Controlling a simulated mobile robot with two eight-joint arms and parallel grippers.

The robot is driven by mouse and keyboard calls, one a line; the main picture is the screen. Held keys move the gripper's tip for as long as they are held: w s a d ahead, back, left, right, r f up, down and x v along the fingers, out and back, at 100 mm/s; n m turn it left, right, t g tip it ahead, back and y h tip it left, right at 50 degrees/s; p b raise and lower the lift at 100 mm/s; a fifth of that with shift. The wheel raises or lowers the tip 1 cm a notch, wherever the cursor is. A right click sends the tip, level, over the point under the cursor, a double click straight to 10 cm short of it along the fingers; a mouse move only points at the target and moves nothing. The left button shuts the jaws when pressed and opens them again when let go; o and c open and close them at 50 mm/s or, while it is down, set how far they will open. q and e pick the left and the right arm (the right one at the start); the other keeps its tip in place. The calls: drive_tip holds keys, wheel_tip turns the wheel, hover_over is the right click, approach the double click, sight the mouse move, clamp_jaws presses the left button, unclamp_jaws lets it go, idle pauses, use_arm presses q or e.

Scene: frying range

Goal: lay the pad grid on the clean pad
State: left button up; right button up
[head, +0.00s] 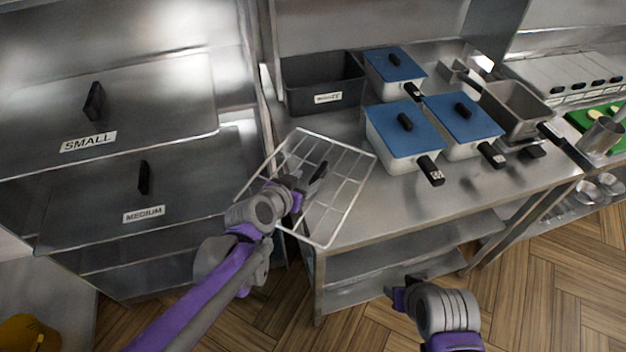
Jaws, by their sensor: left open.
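The pad grid (345,187) is a pale wire rack with a dark handle (319,172). It shows over the left front corner of the steel table and reaches past the table's left edge. I cannot tell whether it rests on the table or is above it. My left gripper (298,187) is open at the grid's handle and covers part of the grid. I cannot tell whether they touch. My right gripper (398,294) is apart from the grid, low in front of the table, and its jaws are unclear. I cannot make out a clean pad.
The steel table (470,195) holds a black labelled bin (322,85), several white pans with blue lids (404,128) and an open steel pan (515,105). Cabinets marked SMALL (88,141) and MEDIUM (144,214) stand at left. Wood floor (560,270) is clear at right.

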sight(319, 172)
use_arm(q)
drive_tip(key=shift+d+x, duration=0.2)
drive_tip(key=shift+x, duration=3.25)
drive_tip(key=shift+r, duration=0.25)
clamp_jaws()
